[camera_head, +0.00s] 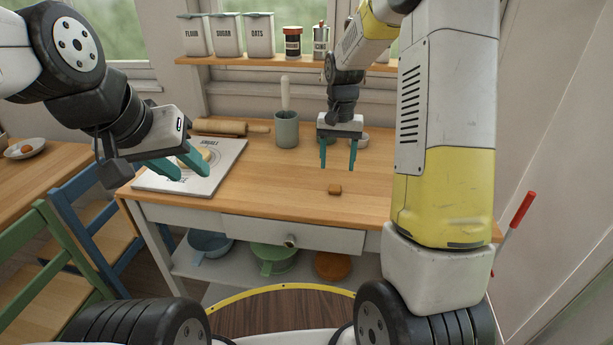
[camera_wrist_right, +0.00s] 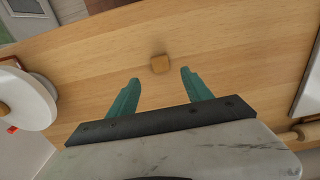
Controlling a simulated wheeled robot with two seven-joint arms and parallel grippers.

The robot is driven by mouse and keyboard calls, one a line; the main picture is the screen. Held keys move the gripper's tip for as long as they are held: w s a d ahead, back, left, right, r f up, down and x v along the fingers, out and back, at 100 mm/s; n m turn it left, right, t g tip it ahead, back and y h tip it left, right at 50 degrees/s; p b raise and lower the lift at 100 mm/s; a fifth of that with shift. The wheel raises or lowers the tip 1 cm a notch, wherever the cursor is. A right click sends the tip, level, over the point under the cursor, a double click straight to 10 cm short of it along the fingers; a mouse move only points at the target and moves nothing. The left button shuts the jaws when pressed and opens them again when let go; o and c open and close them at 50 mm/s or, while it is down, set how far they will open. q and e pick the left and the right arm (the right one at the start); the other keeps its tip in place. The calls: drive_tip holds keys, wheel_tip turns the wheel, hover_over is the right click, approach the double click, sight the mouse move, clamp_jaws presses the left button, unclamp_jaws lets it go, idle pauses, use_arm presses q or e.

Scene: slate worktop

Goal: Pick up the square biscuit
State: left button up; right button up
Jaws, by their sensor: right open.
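The square biscuit (camera_head: 334,189) is small and brown and lies flat on the wooden worktop near its front edge. In the right wrist view the biscuit (camera_wrist_right: 160,64) lies beyond the fingertips, roughly midway between them. My right gripper (camera_head: 338,168) is open and empty, pointing down above the worktop and behind the biscuit. Its two teal fingers (camera_wrist_right: 157,80) also show in the right wrist view, apart from the biscuit. My left gripper (camera_head: 185,174) is over the white board at the left, its teal fingers spread with nothing visibly held.
A white board (camera_head: 205,185) with a pale round item lies at the left. A rolling pin (camera_head: 230,127), a grey-green crock (camera_head: 286,130) and small bowls stand at the back. The worktop around the biscuit is clear. Chairs stand at the left.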

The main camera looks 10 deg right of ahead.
sight(335, 186)
drive_tip(key=f, duration=0.7)
drive_tip(key=shift+w+f, duration=0.2)
drive_tip(key=shift+f, duration=0.2)
clamp_jaws()
drive_tip(key=shift+r, duration=0.15)
